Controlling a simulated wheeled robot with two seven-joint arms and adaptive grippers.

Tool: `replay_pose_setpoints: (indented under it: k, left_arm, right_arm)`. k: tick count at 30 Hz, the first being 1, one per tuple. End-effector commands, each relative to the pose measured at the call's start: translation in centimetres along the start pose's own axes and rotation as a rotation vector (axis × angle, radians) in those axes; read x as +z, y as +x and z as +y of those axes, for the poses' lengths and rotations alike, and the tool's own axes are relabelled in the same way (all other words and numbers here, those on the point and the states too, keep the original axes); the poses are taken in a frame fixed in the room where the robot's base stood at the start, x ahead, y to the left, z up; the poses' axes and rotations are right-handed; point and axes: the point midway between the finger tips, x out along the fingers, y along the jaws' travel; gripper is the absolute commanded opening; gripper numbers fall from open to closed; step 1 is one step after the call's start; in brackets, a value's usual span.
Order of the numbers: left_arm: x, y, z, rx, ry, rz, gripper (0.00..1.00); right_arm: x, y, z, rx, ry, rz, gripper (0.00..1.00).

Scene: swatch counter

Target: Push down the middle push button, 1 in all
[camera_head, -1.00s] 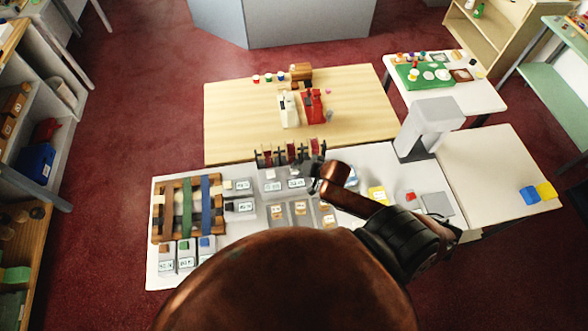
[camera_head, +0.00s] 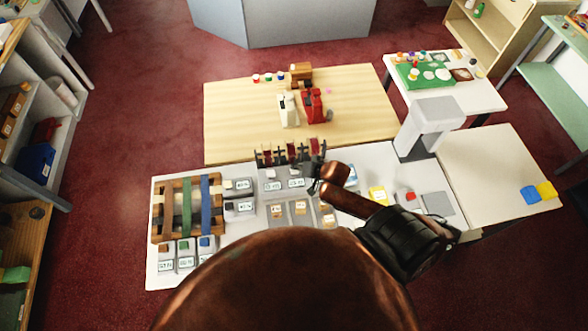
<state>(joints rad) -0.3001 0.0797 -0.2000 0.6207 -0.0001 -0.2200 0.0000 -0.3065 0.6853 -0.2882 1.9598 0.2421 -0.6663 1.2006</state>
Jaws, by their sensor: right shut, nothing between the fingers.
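On the white counter, a row of three grey boxes with small brownish tops stands near the middle. They are the left box (camera_head: 278,214), the middle box (camera_head: 301,211) and the right box (camera_head: 327,216), the last partly hidden by my arm. Another row of three boxes, with brown, green and blue tops, stands at the front left, its green-topped box (camera_head: 185,255) in the middle. I cannot tell which is the middle push button. My right gripper (camera_head: 314,184) is shut and empty, above the counter behind the middle row. My left gripper is out of view.
A wooden rack with green and blue strips (camera_head: 188,208) stands at the counter's left. A dark rack of red spools (camera_head: 290,152) stands behind the gripper. A grey stand (camera_head: 432,122), a yellow block (camera_head: 377,194) and a red-topped box (camera_head: 408,196) are at the right.

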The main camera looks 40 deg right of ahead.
Motion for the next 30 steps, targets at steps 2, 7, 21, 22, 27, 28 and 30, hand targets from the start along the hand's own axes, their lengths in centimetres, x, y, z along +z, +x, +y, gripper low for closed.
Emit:
replay_pose_setpoints:
  k: [2,7,21,22,27,28,30]
  left_arm:
    - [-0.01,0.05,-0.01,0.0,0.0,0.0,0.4]
    - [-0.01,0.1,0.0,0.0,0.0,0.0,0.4]
    - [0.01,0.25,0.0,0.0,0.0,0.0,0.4]
    - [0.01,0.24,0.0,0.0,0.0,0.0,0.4]
    - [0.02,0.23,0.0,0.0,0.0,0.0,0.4]
    - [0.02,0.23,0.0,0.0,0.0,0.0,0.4]
    - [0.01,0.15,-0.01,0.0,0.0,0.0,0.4]
  right_arm:
    - [0.11,0.1,0.08,0.0,0.001,-0.001,0.0]
    - [0.23,0.24,0.18,0.0,0.001,-0.001,0.0]
    - [0.53,0.6,0.42,0.0,0.0,-0.002,0.0]
    - [0.52,0.59,0.41,0.0,0.0,-0.002,0.0]
    - [0.54,0.59,0.42,0.0,0.001,-0.002,0.0]
    - [0.53,0.58,0.42,0.0,0.0,-0.002,0.0]
    - [0.5,0.53,0.39,0.001,0.001,-0.002,0.0]
